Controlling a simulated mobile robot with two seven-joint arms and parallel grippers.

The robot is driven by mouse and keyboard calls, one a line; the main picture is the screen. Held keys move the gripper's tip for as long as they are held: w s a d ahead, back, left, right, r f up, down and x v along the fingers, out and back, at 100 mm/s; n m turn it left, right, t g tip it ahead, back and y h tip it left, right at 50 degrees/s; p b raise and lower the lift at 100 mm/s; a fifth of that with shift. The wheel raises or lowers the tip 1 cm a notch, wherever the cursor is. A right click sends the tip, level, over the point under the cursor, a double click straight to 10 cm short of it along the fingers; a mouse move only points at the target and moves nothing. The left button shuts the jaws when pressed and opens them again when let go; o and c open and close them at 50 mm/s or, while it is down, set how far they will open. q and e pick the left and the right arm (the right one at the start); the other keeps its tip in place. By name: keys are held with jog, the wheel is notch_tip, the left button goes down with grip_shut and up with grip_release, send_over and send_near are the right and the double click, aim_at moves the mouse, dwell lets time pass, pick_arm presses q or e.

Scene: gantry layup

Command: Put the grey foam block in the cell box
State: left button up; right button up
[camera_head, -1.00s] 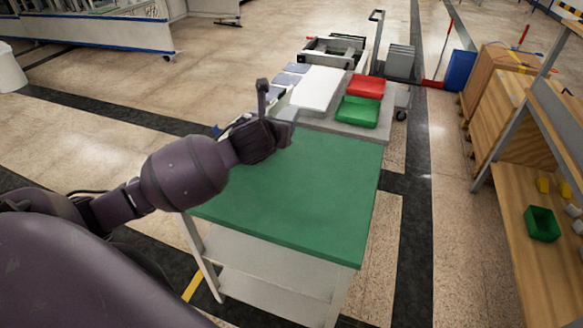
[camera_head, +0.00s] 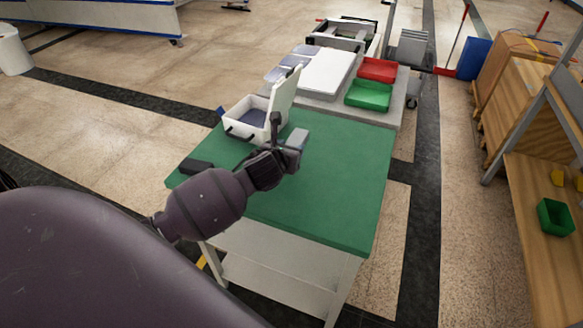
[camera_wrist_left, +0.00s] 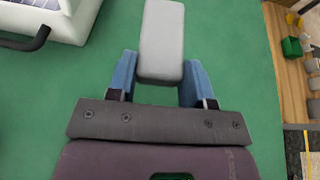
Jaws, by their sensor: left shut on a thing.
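The grey foam block (camera_wrist_left: 162,40) is between the fingers of my left gripper (camera_wrist_left: 158,78), which is shut on it. In the head view the block (camera_head: 297,139) shows at the end of my left arm, above the green table top (camera_head: 330,195). The cell box (camera_head: 247,125) is white with dark handles and stands at the table's far left, its lid raised on the right side. A corner of the box (camera_wrist_left: 60,20) shows at the upper left of the left wrist view. My gripper is to the right of the box, outside it. My right gripper is not in view.
A dark flat object (camera_head: 196,166) lies at the table's left edge. Behind the table, a grey surface holds a white slab (camera_head: 326,74), a red tray (camera_head: 379,70) and a green tray (camera_head: 368,96). The table's right part is clear.

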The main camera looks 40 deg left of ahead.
pick_arm(q)
jog(key=shift+f+b, duration=0.7)
jog(key=shift+f, duration=2.45)
jog(key=o, duration=0.9)
jog(key=shift+r, duration=0.1)
